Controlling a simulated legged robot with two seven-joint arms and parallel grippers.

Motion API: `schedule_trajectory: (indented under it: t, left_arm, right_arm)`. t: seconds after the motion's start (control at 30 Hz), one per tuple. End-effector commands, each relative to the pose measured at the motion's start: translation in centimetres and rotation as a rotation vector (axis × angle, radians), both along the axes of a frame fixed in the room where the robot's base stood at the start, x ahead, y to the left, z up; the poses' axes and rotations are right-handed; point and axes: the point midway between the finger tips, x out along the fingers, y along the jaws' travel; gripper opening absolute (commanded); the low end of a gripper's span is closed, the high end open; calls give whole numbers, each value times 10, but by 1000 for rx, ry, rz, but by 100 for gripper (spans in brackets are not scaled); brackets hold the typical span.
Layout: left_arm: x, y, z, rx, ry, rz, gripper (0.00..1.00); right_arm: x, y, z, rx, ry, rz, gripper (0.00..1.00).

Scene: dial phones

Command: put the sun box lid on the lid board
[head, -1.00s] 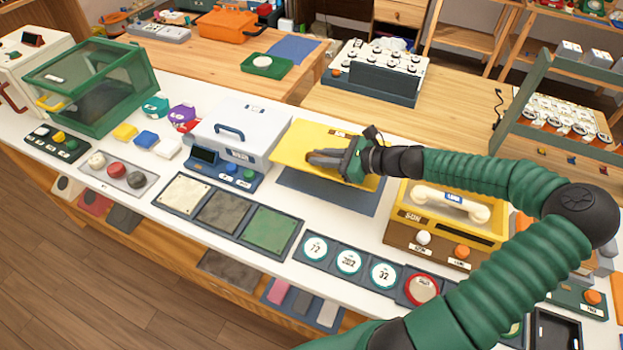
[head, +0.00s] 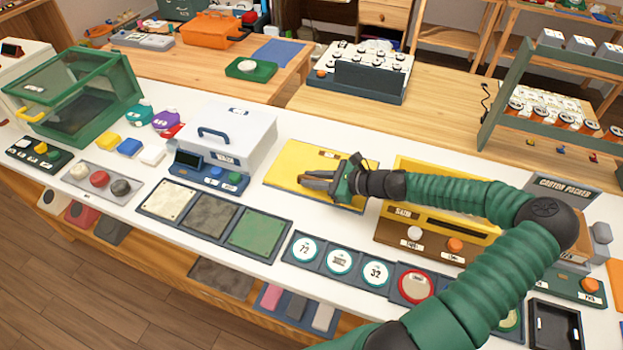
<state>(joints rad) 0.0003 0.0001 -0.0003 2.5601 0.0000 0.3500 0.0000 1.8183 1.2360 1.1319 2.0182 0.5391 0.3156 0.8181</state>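The sun box lid (head: 296,168), a flat yellow plate, lies flat over the dark blue-grey lid board (head: 290,191). The board shows only as a thin strip along the lid's near edge. My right gripper (head: 318,183) is over the lid's right half, its fingers pointing left. It appears shut on the lid, though the grip itself is hidden beneath the fingers. The yellow sun box (head: 400,219) stands right of the lid, partly hidden by my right arm. My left gripper is out of view.
A white case (head: 235,138) with a blue handle stands left of the lid. Three framed panels (head: 200,215) and a row of round dials (head: 340,262) lie in front. A green glass box (head: 75,95) is at far left.

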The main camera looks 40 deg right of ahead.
Motion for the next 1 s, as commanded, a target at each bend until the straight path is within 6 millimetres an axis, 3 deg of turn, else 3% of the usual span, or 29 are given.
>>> schedule_trajectory:
  t: [0.13, 0.67, 0.77, 1.0]
  left_arm:
    - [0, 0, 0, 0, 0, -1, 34]
    - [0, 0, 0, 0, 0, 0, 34]
    - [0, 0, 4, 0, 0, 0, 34]
    - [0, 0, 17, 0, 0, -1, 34]
  right_arm:
    - [0, 0, 0, -1, 1, -1, 35]
    - [-1, 0, 2, -1, 2, 0, 35]
    - [-13, -6, 9, -2, 3, -3, 35]
    - [-67, -28, 35, -4, 3, -6, 35]
